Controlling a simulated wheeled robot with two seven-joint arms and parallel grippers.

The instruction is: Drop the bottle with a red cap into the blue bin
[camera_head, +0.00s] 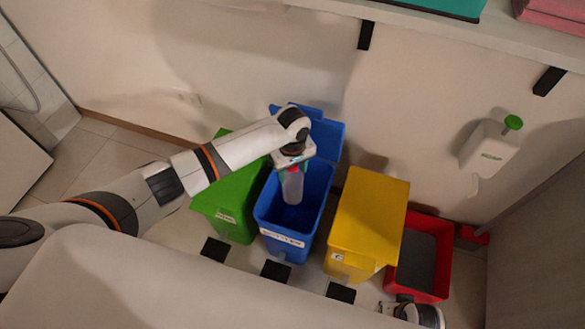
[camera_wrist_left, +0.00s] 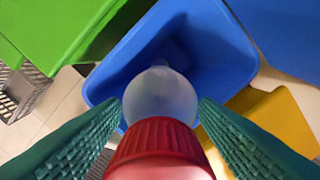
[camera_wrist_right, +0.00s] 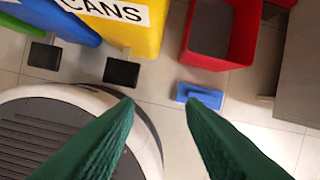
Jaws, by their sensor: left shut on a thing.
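The bottle (camera_head: 292,187) is pale and translucent, held over the open top of the blue bin (camera_head: 318,215). In the left wrist view its red cap (camera_wrist_left: 158,140) is nearest the camera and its rounded body (camera_wrist_left: 160,92) points down toward the blue bin (camera_wrist_left: 228,50). My left gripper (camera_head: 291,168) is shut on the bottle, with one green finger on each side. The blue bin's lid (camera_head: 328,136) stands raised at the back. My right gripper (camera_wrist_right: 160,104) is open and empty, low near the floor, with its green fingers apart.
A green bin (camera_head: 228,195) stands left of the blue bin. A closed yellow bin (camera_head: 370,215) and an open red bin (camera_head: 440,260) stand to the right. Black pedals (camera_head: 275,271) lie in front. A small blue item (camera_wrist_right: 199,96) is on the floor. A white dispenser (camera_head: 490,147) hangs on the wall.

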